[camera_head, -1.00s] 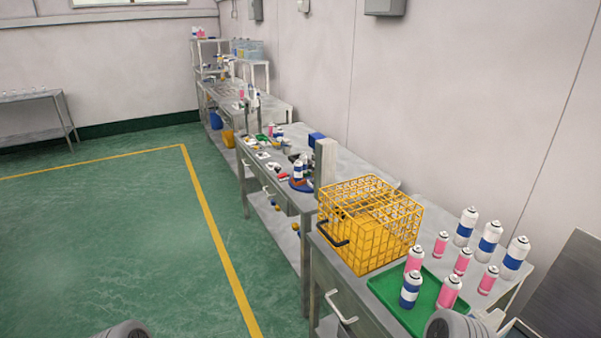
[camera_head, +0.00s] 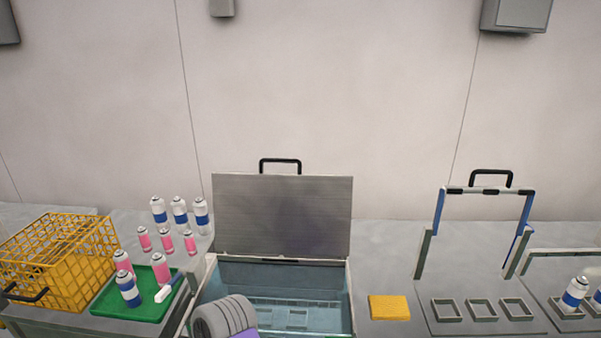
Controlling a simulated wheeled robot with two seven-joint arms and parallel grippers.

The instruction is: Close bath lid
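The bath (camera_head: 349,312) stands open at the centre, a steel-edged basin holding clear bluish water. Its grey metal lid (camera_head: 282,213) stands raised at the back edge, nearly upright, with a black handle (camera_head: 280,161) on its top edge. A rounded grey part of my arm (camera_head: 224,318) shows at the bottom, in front of the bath's left front corner. It hides part of the bath there. Neither gripper's fingers can be seen.
Left of the bath are a green tray (camera_head: 108,303) with several cans, a yellow wire basket (camera_head: 52,268) and several standing cans. Right of it lie a yellow sponge (camera_head: 389,308) and a fixture with a raised frame (camera_head: 440,212). The counter behind the sponge is clear.

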